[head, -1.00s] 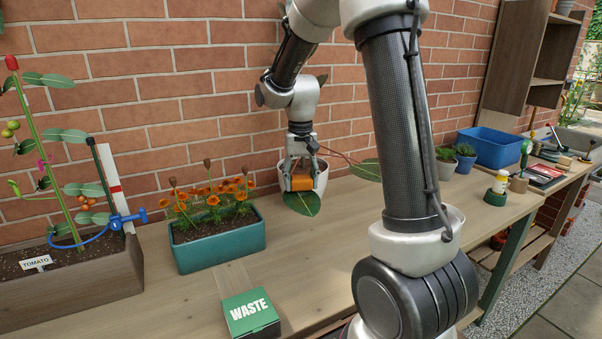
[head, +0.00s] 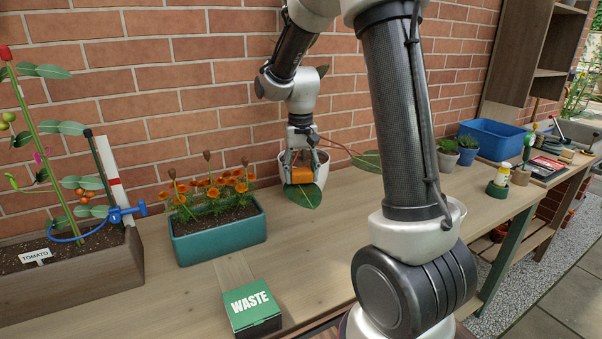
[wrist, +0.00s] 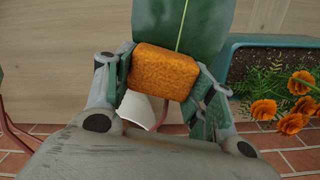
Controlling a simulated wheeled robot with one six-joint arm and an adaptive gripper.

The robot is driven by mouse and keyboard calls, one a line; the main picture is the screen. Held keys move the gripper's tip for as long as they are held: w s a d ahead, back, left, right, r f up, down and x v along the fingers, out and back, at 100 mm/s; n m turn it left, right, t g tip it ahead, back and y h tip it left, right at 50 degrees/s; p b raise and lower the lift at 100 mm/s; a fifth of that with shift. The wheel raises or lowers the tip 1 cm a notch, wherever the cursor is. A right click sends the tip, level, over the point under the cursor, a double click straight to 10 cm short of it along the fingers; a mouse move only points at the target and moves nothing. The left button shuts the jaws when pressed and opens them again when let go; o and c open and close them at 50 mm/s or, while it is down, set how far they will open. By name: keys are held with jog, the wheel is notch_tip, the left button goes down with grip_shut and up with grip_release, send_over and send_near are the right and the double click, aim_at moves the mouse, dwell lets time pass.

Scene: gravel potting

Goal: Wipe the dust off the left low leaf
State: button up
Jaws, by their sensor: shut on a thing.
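My gripper (head: 301,170) is shut on an orange sponge (wrist: 163,72), which sits between its two fingers. The sponge is against the broad green left low leaf (wrist: 185,22), near its middle vein. In the head view this leaf (head: 308,197) hangs low in front of a white pot (head: 323,171), and its outer part shows below the sponge. In the wrist view the leaf looks dark green with some duller grey-green. The sponge and fingers hide part of it, so the dust beneath cannot be judged.
A second leaf (head: 367,162) of the plant spreads to the right on a reddish stem. A teal planter (head: 218,243) of orange flowers stands close at the left. A green WASTE box (head: 252,308) is nearer the front. The wooden bench between is clear.

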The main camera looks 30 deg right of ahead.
jog(key=shift+w+r, duration=0.1)
jog(key=shift+r, duration=3.95)
